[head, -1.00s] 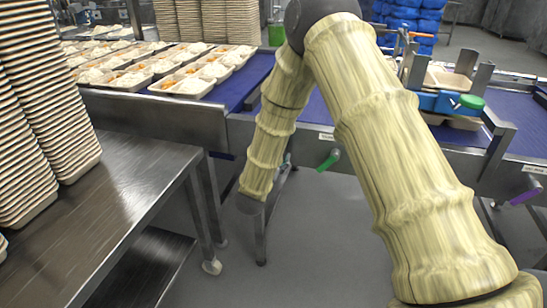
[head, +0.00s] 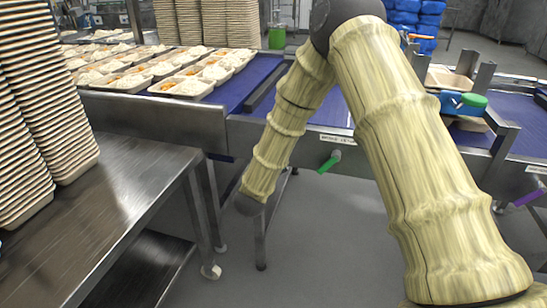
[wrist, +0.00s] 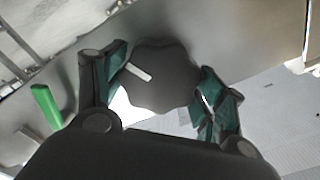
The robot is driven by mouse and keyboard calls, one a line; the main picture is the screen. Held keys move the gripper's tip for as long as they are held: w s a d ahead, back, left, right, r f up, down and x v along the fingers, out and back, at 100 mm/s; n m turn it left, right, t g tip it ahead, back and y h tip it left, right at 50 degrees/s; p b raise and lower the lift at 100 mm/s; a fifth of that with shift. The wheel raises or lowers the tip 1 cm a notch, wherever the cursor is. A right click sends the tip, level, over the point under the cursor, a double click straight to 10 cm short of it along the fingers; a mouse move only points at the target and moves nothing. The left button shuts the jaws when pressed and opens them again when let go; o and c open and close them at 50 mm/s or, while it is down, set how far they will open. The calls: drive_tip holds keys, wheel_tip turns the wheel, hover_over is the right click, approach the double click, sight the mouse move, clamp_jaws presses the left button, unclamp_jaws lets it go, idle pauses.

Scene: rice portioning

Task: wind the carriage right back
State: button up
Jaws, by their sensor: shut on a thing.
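A dark, lobed hand knob (wrist: 165,77) with a white mark on it sits between the fingers in the wrist view. My gripper (wrist: 163,92) is shut on it, with teal pads at its left and right sides. In the head view my gripper is not visible; my arm's dark wrist joint hangs low in front of the conveyor frame.
A green lever (head: 329,161) sticks out from the conveyor frame; a green lever also shows in the wrist view (wrist: 46,106). A purple lever (head: 528,198) is at the right. Filled trays (head: 185,87) stand on the blue belt. A steel table (head: 120,200) with stacked trays is at the left.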

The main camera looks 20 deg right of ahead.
drive_tip(key=shift+d+f+m+b, duration=0.15)
drive_tip(key=shift+f+m+b, duration=0.05)
drive_tip(key=shift+m+b, duration=0.7)
drive_tip(key=shift+r+m+b, duration=0.15)
drive_tip(key=shift+m+b, duration=0.15)
drive_tip(key=shift+m, duration=0.4)
drive_tip(key=shift+f+m+b, duration=0.2)
drive_tip(key=shift+m+b, duration=0.3)
drive_tip(key=shift+b, duration=0.1)
drive_tip(key=shift+r+m+b, duration=0.15)
drive_tip(key=shift+m+b, duration=0.7)
drive_tip(key=shift+m, duration=0.25)
